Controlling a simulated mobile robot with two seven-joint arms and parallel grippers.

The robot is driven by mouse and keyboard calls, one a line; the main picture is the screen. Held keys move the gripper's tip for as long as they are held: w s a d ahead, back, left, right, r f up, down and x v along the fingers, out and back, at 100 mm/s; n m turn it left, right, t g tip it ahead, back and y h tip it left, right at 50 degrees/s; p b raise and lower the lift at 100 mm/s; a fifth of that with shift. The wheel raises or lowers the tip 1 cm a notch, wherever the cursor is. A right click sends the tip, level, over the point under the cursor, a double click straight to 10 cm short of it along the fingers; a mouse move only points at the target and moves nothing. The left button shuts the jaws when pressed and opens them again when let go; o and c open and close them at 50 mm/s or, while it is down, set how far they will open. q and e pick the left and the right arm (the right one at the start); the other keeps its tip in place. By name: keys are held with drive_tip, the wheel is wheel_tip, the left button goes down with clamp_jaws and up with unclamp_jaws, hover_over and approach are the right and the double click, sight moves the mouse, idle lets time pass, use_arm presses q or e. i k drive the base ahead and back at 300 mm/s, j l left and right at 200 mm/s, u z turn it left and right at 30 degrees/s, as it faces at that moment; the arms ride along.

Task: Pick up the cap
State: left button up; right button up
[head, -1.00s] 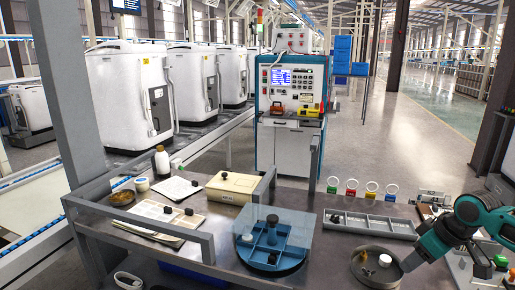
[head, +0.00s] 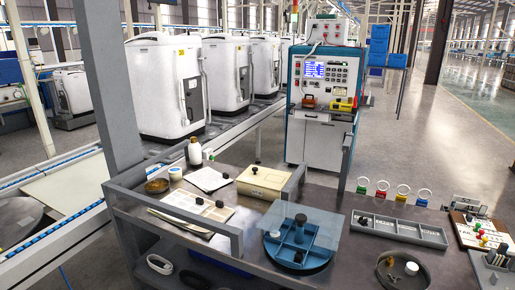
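I cannot tell for certain which thing is the cap. A small white cylindrical piece (head: 411,268) lies in a round dark dish (head: 381,283) at the bottom right, with small dark pieces beside it. Another small white round piece (head: 275,234) is at the left of a round blue divided tray (head: 287,255), which is partly under a clear panel. A white bottle (head: 195,153) stands at the back left of the bench. Neither of my grippers shows in the head view.
A grey frame rail (head: 165,212) edges the bench at left. A control cabinet (head: 321,100) is behind. Bare bench shows around the dish.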

sight(411, 268)
drive_tip(key=z, duration=1.3)
